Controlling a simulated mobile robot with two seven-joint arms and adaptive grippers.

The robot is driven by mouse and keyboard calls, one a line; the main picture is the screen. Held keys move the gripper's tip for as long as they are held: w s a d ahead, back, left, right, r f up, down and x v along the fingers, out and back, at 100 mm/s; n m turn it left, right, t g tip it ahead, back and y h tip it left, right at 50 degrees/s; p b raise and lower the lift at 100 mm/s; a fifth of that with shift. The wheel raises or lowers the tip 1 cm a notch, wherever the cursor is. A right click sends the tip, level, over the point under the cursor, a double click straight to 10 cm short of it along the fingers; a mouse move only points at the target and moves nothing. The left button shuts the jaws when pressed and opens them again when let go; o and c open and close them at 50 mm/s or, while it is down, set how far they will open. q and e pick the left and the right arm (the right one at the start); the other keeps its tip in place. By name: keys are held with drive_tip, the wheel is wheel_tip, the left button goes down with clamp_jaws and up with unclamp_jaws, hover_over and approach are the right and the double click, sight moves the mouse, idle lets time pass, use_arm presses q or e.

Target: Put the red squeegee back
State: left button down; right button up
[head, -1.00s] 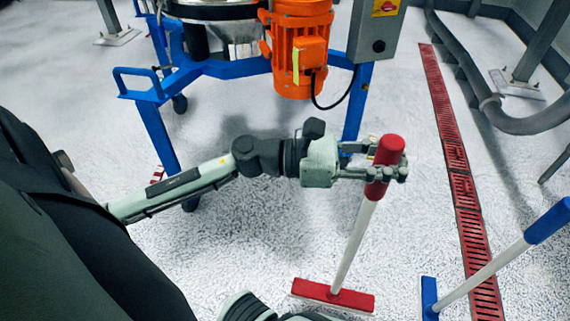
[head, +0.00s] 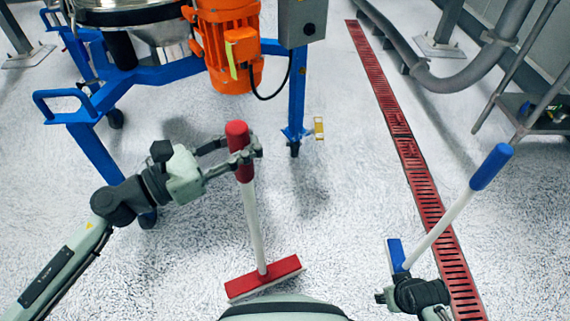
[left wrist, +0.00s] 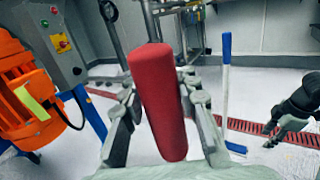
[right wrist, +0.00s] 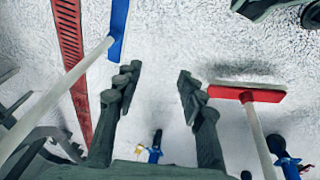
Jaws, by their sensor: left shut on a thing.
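The red squeegee has a red grip (head: 237,131), a white pole and a red head (head: 264,278). It stands nearly upright, head low at the floor; I cannot tell whether it touches. My left gripper (head: 246,158) is shut on the red grip, which fills the middle of the left wrist view (left wrist: 158,100). The red head also shows at the right of the right wrist view (right wrist: 247,94). My right gripper (right wrist: 155,90) is open and empty, its fingers apart over the floor. In the head view it is low at the right (head: 405,298), near the blue squeegee's head.
A blue squeegee (head: 490,168) leans at the right, with its blue head (head: 396,255) low. A red floor drain (head: 405,150) runs behind it. The blue-framed sifter (head: 297,95) with an orange motor (head: 228,45) stands at the back left. A grey pipe (head: 450,85) lies at the back right.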

use_arm(q)
drive_tip(key=w+d+f, duration=0.3)
drive_tip(key=d+f, duration=0.4)
drive_tip(key=f, duration=0.1)
drive_tip(key=shift+w+d+f, duration=0.15)
drive_tip(key=shift+w+f, duration=0.15)
drive_tip(key=shift+w, duration=0.1)
use_arm(e)
drive_tip(key=shift+s+f, duration=0.1)
drive_tip(key=shift+s, duration=0.05)
use_arm(q)
drive_tip(key=shift+f+b, duration=0.1)
drive_tip(key=shift+b, duration=0.2)
use_arm(e)
drive_tip(key=shift+f, duration=0.1)
use_arm(q)
drive_tip(key=c, duration=1.1)
unclamp_jaws()
drive_tip(key=shift+f, duration=0.1)
drive_tip(key=shift+c, duration=0.2)
use_arm(e)
drive_tip(key=shift+r, duration=0.2)
drive_tip(key=shift+r, duration=0.1)
